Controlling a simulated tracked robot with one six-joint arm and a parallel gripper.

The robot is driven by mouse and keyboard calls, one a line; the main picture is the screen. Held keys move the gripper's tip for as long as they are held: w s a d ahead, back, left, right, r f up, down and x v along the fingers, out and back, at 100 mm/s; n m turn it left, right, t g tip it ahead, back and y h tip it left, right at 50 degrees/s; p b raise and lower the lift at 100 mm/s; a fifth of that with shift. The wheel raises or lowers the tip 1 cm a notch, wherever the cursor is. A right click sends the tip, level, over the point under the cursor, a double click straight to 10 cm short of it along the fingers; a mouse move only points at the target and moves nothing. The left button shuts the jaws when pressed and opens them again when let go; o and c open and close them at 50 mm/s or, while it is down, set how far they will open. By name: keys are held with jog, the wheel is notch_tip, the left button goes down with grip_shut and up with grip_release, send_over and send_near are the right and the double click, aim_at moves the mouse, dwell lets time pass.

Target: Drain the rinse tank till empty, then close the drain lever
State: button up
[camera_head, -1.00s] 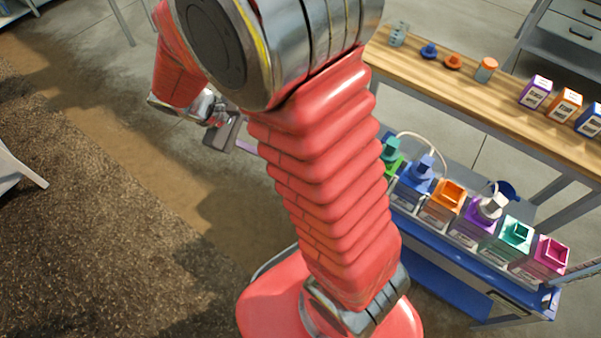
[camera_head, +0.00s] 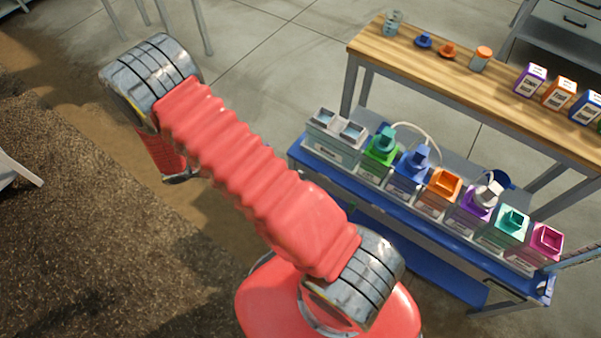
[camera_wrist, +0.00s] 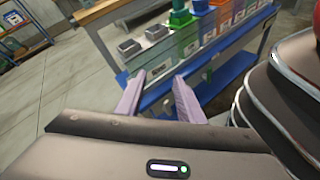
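The skid (camera_head: 350,185) is a blue bench with a row of coloured tanks on the right in the head view. A grey unit (camera_head: 333,148) with two square openings stands at its left end and may include the rinse tank. In the wrist view the skid (camera_wrist: 235,70) is ahead, with the two grey openings (camera_wrist: 129,48) left of the coloured tanks. I cannot make out the drain lever or any liquid level. My gripper (camera_wrist: 159,76) has its two lilac fingers apart with nothing between them, away from the skid.
A wooden workbench (camera_head: 440,75) stands behind the skid, with small caps, a jar (camera_head: 481,58) and labelled boxes (camera_head: 530,79) on it. Concrete floor left of the skid is clear; brown soil (camera_head: 80,240) lies further left.

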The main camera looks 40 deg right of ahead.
notch_tip(320, 180, down, 13)
jog(key=n+t+h, duration=0.3)
jog(key=n, duration=0.2)
jog(key=n+t, duration=0.5)
jog(key=n, duration=0.1)
send_near(300, 173)
jog(key=a, duration=0.1)
jog(key=a+f, duration=0.1)
jog(key=s+a, duration=0.1)
jog(key=shift+f+h, duration=0.3)
jog(key=shift+d, duration=0.15)
jog(key=shift+w+x, duration=0.2)
jog(key=shift+x, duration=6.55)
jog(key=shift+r, duration=0.1)
jog(key=shift+c, duration=0.3)
grip_shut()
